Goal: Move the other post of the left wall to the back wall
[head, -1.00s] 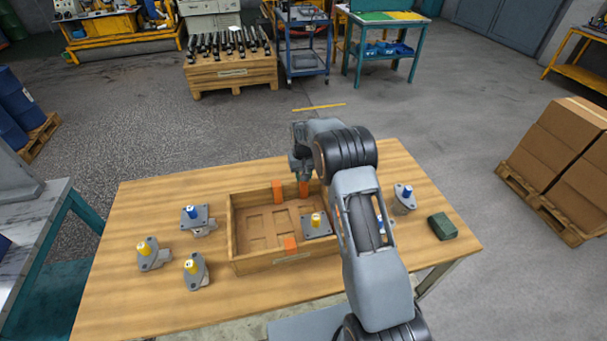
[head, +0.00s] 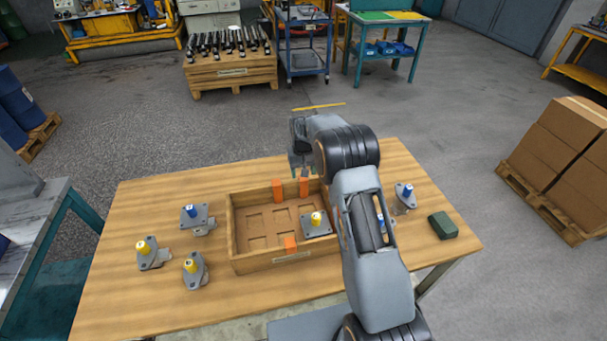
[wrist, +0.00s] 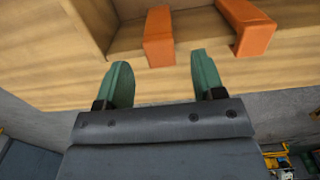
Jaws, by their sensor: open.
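The wooden box (head: 232,228) stands on the table. Two orange posts, a left one (head: 277,190) and a right one (head: 304,187), stand side by side on its back wall. A third orange post (head: 290,243) is on the front wall. No orange post shows on the left wall. My gripper (head: 303,173) is just above and behind the right back-wall post, apart from it. In the wrist view, my open, empty green fingers (wrist: 164,80) have two orange posts, one (wrist: 158,38) and another (wrist: 245,27), beyond their tips.
A motor with a yellow shaft (head: 316,224) sits in the box's right part; the shallow recesses to its left are empty. Several other motors, one with a blue shaft (head: 194,217), lie around the box. A dark green block (head: 442,226) lies at the table's right.

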